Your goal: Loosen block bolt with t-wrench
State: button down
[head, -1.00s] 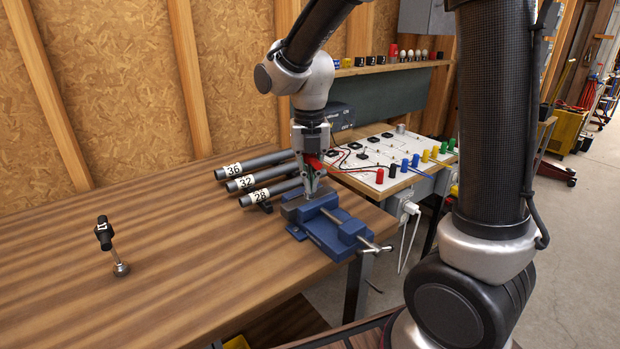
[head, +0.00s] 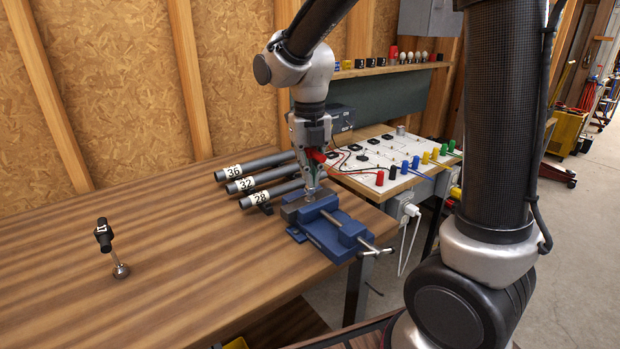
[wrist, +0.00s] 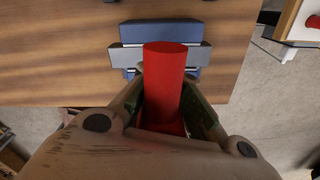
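My gripper (head: 313,178) is above the blue vise (head: 330,237) at the table's right corner, pointing down. Its fingers are closed around a red cylindrical handle (wrist: 163,85), which fills the space between them in the wrist view. The red handle also shows at the gripper in the head view (head: 317,155). The handle's lower end and any bolt are hidden or too small to tell. A grey block (head: 300,208) sits at the vise jaws just under the fingertips.
Several dark pipes (head: 255,175) labelled 36, 32 and 28 lie just left of and behind the gripper. A white board (head: 385,160) with coloured terminals and leads stands at right. The wooden table (head: 200,250) is clear between the black tool and the vise.

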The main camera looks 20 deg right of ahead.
aim_at(310, 157)
jog(key=shift+r, duration=0.1)
jog(key=shift+r, duration=1.95)
